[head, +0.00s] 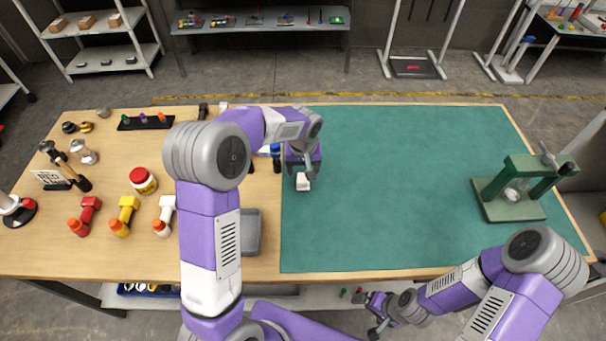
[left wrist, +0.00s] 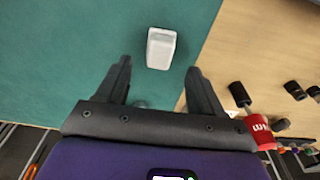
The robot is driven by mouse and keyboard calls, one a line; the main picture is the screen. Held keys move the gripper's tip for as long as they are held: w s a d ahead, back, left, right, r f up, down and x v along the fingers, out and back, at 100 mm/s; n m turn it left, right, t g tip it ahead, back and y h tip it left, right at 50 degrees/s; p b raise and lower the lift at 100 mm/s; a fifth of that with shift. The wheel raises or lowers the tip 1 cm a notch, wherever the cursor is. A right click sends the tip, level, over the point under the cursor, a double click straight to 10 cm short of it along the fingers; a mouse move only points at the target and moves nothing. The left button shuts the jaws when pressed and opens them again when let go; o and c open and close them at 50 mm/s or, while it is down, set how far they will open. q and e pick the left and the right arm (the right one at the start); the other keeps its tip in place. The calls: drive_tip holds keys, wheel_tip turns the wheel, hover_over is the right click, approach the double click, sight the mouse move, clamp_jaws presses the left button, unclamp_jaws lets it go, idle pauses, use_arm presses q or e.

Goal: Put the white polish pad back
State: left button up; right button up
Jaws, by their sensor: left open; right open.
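A small white block, which looks like the white polish pad (head: 303,183), lies on the green mat (head: 400,180) near the mat's left edge. It also shows in the left wrist view (left wrist: 161,49), just beyond the fingertips and roughly between their lines. My left gripper (head: 304,170) is open and empty, pointing down over the mat beside the pad. Its two dark fingers show apart in the left wrist view (left wrist: 158,68). My right gripper (head: 374,316) is open and empty, low in front of the table's front edge.
A grey tray (head: 252,245) sits left of the mat, partly hidden by my left arm. Red, yellow and white bottles (head: 128,213) and a red-lidded jar (head: 143,181) stand on the wood at left. A green press (head: 515,190) stands at right. The mat's middle is clear.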

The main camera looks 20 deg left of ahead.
sight(303, 181)
use_arm(q)
drive_tip(key=r, duration=0.6)
drive_tip(key=shift+s+d+p, duration=0.15)
drive_tip(key=shift+s+p, duration=0.2)
drive_tip(key=shift+f, duration=0.1)
